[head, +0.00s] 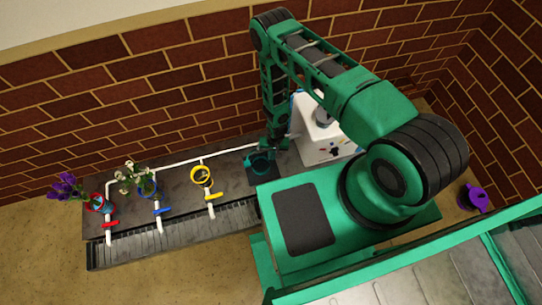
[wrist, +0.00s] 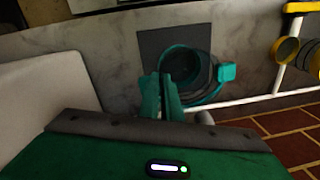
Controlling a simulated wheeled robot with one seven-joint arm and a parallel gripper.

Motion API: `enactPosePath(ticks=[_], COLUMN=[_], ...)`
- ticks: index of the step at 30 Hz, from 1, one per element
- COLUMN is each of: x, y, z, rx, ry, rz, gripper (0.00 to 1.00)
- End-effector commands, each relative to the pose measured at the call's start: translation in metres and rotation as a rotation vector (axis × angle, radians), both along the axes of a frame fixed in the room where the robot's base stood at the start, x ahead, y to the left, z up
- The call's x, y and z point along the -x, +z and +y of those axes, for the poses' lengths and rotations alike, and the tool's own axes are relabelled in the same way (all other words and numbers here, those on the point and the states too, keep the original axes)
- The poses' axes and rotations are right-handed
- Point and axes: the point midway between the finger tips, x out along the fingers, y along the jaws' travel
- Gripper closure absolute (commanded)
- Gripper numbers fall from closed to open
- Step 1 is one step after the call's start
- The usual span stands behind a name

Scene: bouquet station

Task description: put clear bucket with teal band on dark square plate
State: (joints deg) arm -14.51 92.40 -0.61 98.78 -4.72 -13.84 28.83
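The clear bucket with the teal band (head: 261,164) is over the dark square plate (head: 251,176) in the head view. In the wrist view the bucket (wrist: 183,66) overlaps the right part of the plate (wrist: 150,42). I cannot tell whether its base touches the plate. My gripper (head: 273,147) is at the bucket's edge. In the wrist view the gripper's teal fingers (wrist: 161,84) are close together, with the bucket's rim at their tips; they look shut on its wall. The fingers hide part of the near side of the bucket.
A white pipe (head: 228,153) runs beside the plate, with red, blue and yellow valves and buckets, including a yellow bucket (head: 201,175). A teal valve handle (wrist: 226,72) is close to the bucket. A white box (head: 322,130) stands right of my gripper; a purple pitcher (head: 473,198) is far right.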

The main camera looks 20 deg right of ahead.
Motion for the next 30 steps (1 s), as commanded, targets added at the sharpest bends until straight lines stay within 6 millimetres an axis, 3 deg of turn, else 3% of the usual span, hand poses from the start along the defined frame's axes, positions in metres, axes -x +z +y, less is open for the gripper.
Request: enactPosePath(ticks=[1, 2, 14, 30], x=[0.0, 0.0, 0.0, 0.001], y=[0.0, 0.0, 0.008, 0.098], z=[0.0, 0.0, 0.0, -0.007], rx=[0.0, 0.0, 0.0, -0.001], ry=[0.0, 0.0, 0.0, 0.0], rz=[0.0, 0.0, 0.0, -0.001], gripper=[0.85, 0.78, 0.78, 0.78])
